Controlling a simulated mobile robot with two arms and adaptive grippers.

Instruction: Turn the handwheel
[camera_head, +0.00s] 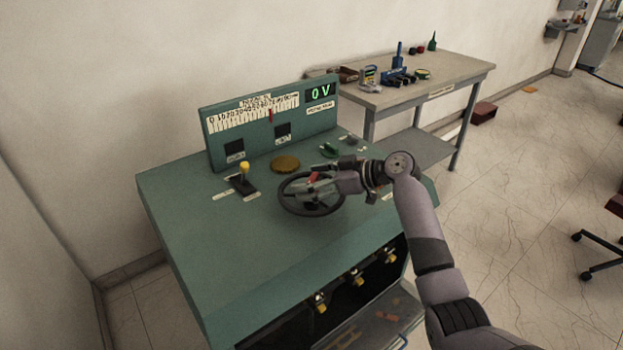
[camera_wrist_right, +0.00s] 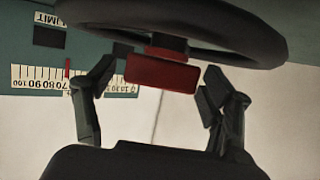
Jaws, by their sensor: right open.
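The black handwheel (camera_head: 311,207) lies flat on top of the green console (camera_head: 200,245). A red handle or grip shows at the wheel (camera_head: 313,177). In the right wrist view the dark wheel rim (camera_wrist_right: 230,48) crosses the top, with the red block (camera_wrist_right: 162,73) below it. My right gripper (camera_head: 325,180) is over the wheel. In the wrist view its two fingers (camera_wrist_right: 158,90) are apart, one on each side of the red block, with gaps visible. My left gripper is not in view.
The console's back panel has a scale with a red pointer (camera_head: 270,115) and a display (camera_head: 320,93) reading 0 V. A yellow-knobbed lever (camera_head: 244,172) and a round brass disc (camera_head: 285,163) stand near the wheel. A workbench (camera_head: 440,85) with tools is behind.

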